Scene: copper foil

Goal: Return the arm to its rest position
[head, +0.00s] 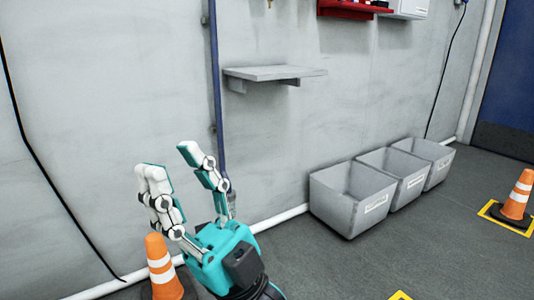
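My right gripper (170,160) is raised in the lower left of the head view, pointing up toward the wall. Its teal and white fingers are spread apart with nothing between them. My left gripper is not in the head view. No object is held.
Three grey bins (352,196) stand on the floor along the wall. A grey shelf (275,73) is fixed to the wall and looks empty. One orange cone (163,270) is beside my gripper; another cone (518,196) stands at the right. The floor (390,255) in front of the bins is clear.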

